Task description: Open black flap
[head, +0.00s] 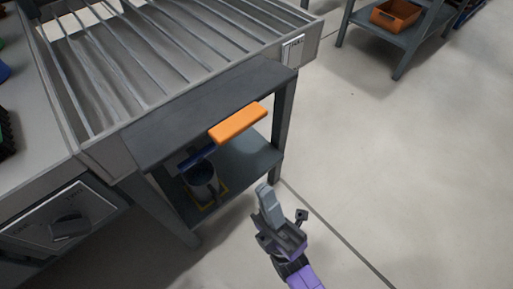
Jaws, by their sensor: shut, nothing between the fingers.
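The black flap (190,112) is a dark panel below the front edge of the roller conveyor. It appears tilted up and outward, with the space under it in view. An orange bar handle (238,123) is on its lower front edge. My gripper (267,196) is below and to the right of the handle, apart from it. Its fingers are shut together with nothing between them, pointing up toward the flap.
Under the flap, a grey shelf (247,160) holds a cylindrical container (203,182). A grey panel with a dark knob (70,227) is at the lower left. An orange bin (395,15) stands on a rack at the upper right. The floor to the right is clear.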

